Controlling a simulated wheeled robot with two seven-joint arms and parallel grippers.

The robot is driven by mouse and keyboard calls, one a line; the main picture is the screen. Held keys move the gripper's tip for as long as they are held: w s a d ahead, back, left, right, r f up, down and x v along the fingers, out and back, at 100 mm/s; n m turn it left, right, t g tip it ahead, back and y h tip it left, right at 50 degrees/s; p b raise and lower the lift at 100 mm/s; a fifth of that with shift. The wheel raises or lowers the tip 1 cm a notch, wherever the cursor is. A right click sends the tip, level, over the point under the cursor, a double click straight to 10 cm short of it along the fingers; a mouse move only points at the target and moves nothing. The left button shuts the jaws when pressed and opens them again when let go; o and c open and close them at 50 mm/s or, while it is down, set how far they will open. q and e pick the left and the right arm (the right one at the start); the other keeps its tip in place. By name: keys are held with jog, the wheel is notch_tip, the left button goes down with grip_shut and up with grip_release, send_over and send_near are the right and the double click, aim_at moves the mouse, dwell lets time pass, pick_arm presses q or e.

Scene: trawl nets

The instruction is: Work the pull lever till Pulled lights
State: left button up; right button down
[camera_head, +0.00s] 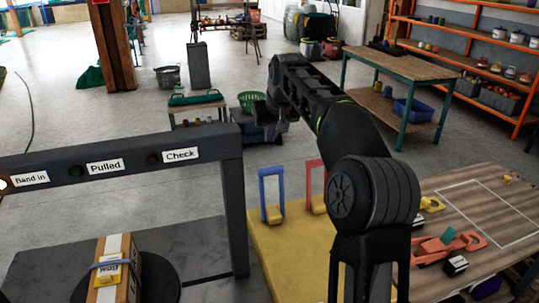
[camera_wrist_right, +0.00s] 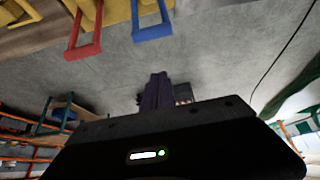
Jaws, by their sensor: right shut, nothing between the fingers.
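Red (camera_head: 311,163) and blue (camera_head: 261,190) upright frames with yellow blocks stand on a yellow base (camera_head: 272,250); which is the pull lever I cannot tell. They also show in the right wrist view, red (camera_wrist_right: 75,42) and blue (camera_wrist_right: 152,32). A dark beam carries the Pulled sign (camera_head: 104,167), its green lamp dark. The lamp beside the Band in sign (camera_head: 31,178) glows; the red lamp beside the Check sign (camera_head: 180,154) is dark. My right gripper (camera_head: 281,124) is shut and empty, beyond the frames and apart from them. My left gripper is not in view.
A box with a blue band (camera_head: 118,270) sits on a dark round plate under the beam. A wooden table (camera_head: 476,210) at right holds red and yellow parts. Behind are a green basket (camera_head: 249,98), a workbench (camera_head: 398,66) and orange shelving. Grey floor lies open at back left.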

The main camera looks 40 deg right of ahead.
jog(key=shift+w, duration=0.1)
jog(key=shift+f, duration=0.15)
jog(key=p+x, duration=0.2)
jog(key=x, duration=0.8)
jog(key=s, duration=0.1)
jog(key=s+a, duration=0.1)
jog(key=s, duration=0.1)
jog(key=shift+s+a+f, duration=0.2)
jog(key=shift+s, duration=0.15)
